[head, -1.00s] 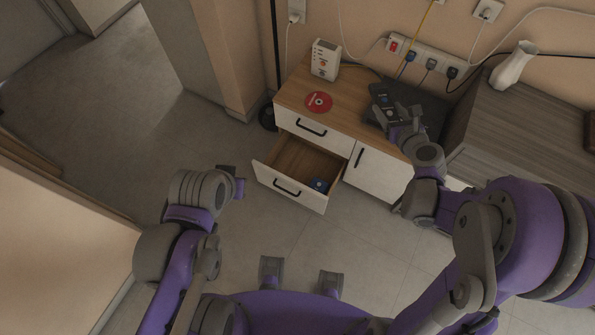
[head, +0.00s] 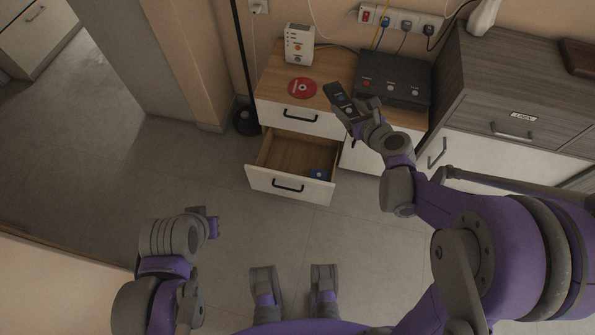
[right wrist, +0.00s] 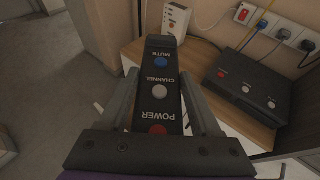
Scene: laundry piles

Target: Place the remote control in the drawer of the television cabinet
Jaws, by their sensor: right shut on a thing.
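The remote control (head: 343,103) is long and dark, with several coloured buttons. My right gripper (head: 362,110) is shut on it and holds it by the cabinet's front right part. In the right wrist view the remote (right wrist: 160,92) lies between the two fingers, its MUTE end pointing away. The television cabinet (head: 275,85) has a wood top and white fronts. The drawer is left of and below the remote. My left gripper (head: 210,224) is low at the left, its fingers unclear.
On the cabinet top are a red disc (head: 302,88), a white router-like box (head: 299,44) and a black box (head: 394,79) with buttons. A grey wood dresser (head: 485,90) stands at the right. A dark pole (head: 244,70) stands left of the cabinet. The floor in front is clear.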

